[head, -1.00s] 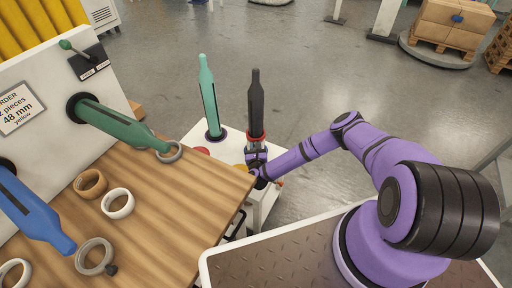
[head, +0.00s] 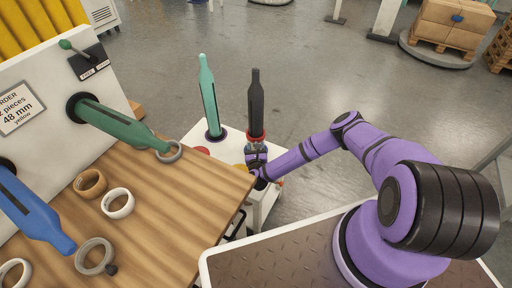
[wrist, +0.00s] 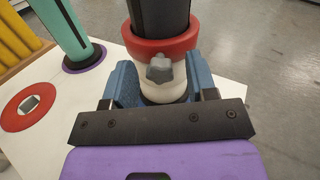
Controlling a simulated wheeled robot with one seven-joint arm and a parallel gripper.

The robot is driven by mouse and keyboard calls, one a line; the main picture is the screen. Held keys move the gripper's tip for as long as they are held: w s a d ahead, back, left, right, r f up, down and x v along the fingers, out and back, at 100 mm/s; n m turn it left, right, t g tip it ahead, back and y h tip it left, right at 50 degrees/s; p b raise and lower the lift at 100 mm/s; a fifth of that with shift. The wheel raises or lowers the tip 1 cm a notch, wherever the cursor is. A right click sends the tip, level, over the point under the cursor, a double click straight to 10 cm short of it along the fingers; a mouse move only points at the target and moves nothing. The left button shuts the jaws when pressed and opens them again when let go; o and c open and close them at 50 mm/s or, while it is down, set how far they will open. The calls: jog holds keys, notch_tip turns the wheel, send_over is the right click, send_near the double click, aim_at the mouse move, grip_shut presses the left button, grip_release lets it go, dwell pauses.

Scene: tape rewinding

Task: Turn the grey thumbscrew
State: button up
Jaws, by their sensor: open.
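The grey thumbscrew (wrist: 159,68) is a lobed knob on the near side of a white collar (wrist: 182,80) in the wrist view. The collar sits under a red ring (wrist: 188,46) at the foot of a black upright post (head: 254,98). My gripper (wrist: 158,82) is open, with its blue fingers on either side of the collar and the thumbscrew between them. I cannot tell whether the fingers touch the collar. In the head view my gripper (head: 256,150) is at the post's base, and the thumbscrew cannot be made out there.
A teal post (head: 209,98) stands left of the black one on the white cart (wrist: 88,110). A flat red disc (wrist: 30,105) with a grey square centre lies nearby. A wooden table (head: 165,215) with several rings is at left.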

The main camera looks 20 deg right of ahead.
jog(key=v, duration=1)
jog(key=shift+s, duration=0.25)
